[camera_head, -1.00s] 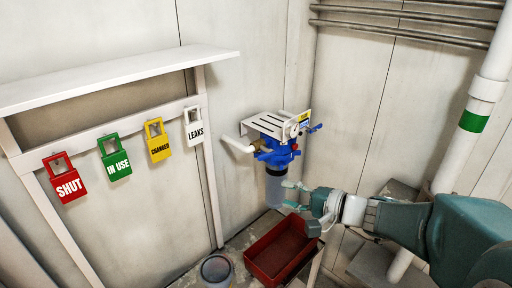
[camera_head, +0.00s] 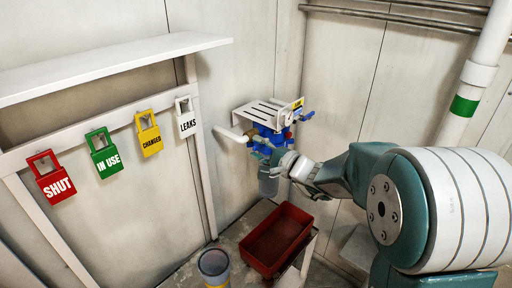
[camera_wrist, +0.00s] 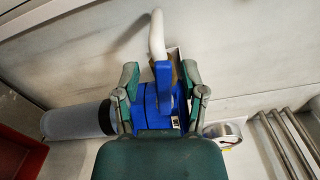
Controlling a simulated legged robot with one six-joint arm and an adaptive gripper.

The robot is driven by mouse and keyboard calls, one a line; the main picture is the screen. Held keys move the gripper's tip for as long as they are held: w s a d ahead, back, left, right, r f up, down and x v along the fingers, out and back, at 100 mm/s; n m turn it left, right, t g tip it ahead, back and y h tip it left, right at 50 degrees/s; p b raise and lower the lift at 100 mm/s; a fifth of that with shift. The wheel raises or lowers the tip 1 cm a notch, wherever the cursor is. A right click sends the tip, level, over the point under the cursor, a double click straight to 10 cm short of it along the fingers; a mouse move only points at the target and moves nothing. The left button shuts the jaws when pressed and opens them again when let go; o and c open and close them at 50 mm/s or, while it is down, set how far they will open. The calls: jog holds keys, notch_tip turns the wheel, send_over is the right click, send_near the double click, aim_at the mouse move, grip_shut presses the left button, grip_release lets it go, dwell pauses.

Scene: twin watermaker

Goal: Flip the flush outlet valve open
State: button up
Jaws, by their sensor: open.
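The blue filter head (camera_head: 262,132) is fixed to the wall under a white slotted bracket (camera_head: 268,112), with a grey filter bowl (camera_head: 268,184) below it. In the wrist view, a blue lever handle (camera_wrist: 163,80) stands in front of the blue body, near a white pipe (camera_wrist: 157,35); it looks like the flush outlet valve's handle. My gripper (camera_wrist: 160,74) is open, with one finger on each side of this handle. A gap shows between the handle and each finger. In the head view my gripper (camera_head: 270,155) is at the front of the filter head and partly hides it.
A red tray (camera_head: 301,212) stands below, with a grey bucket (camera_head: 214,267) to its left. Another blue lever (camera_head: 307,116) is at the unit's right. A round gauge (camera_wrist: 222,131) is right of my gripper.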

jog(key=shift+w+a, duration=0.2)
jog(key=shift+a, duration=0.05)
jog(key=shift+d, duration=0.45)
grip_shut()
jog(key=shift+a, duration=0.1)
jog(key=shift+f+n, duration=0.5)
jog(key=shift+n, duration=0.7)
jog(key=shift+a, duration=0.1)
